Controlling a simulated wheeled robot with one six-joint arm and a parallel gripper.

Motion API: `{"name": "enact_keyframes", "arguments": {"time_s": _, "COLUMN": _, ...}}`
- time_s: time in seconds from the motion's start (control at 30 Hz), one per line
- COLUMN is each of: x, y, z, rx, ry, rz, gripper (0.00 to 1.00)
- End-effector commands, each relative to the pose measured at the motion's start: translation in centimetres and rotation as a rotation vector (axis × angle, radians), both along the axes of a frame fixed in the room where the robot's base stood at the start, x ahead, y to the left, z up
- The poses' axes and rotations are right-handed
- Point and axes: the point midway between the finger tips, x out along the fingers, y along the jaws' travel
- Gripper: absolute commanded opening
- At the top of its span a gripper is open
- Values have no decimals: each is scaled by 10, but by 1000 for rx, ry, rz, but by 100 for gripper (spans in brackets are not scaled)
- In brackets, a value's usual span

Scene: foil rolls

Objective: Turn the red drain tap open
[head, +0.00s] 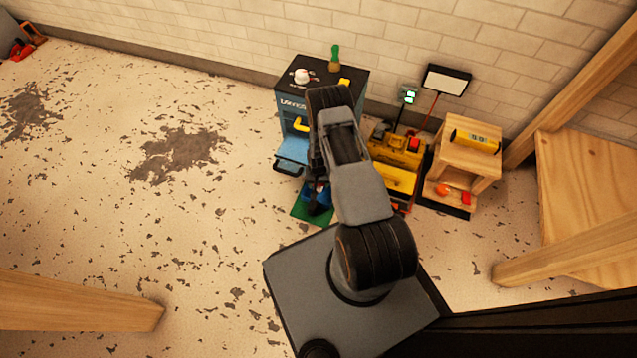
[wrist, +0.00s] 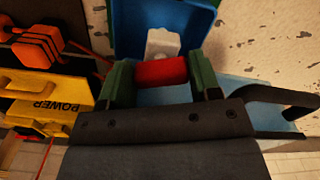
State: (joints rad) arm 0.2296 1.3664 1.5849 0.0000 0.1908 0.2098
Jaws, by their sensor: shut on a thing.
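The red drain tap (wrist: 160,73) shows in the wrist view as a red block between the two green fingers of my gripper (wrist: 161,78). The gripper is shut on it, one finger at each side. A pale grey fitting (wrist: 162,43) is just beyond the red tap, against a blue container (wrist: 128,30). In the head view my arm stands in front of this spot, and I cannot make out the red tap there.
A dark cabinet (head: 291,107) with a blue tray (head: 292,149) stands left of my arm. A yellow machine (head: 396,150) and a wooden shelf (head: 465,160) stand to the right, close together. A black handle (wrist: 285,98) is near my gripper. Open floor (head: 120,210) lies left.

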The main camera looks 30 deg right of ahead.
Motion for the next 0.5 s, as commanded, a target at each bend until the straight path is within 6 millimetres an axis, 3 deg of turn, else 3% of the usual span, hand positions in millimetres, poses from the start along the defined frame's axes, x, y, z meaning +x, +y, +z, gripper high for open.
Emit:
{"name": "enact_keyframes", "arguments": {"time_s": 0.27, "x": 1, "y": 0, "z": 0, "rx": -1, "ry": -2, "rz": 11, "gripper": 34}}
{"name": "enact_keyframes", "arguments": {"time_s": 0.3, "x": 1, "y": 0, "z": 0, "rx": -1, "ry": -2, "rz": 11, "gripper": 58}}
{"name": "enact_keyframes", "arguments": {"time_s": 0.5, "x": 0, "y": 0, "z": 0, "rx": 0, "ry": -1, "rz": 9, "gripper": 78}}
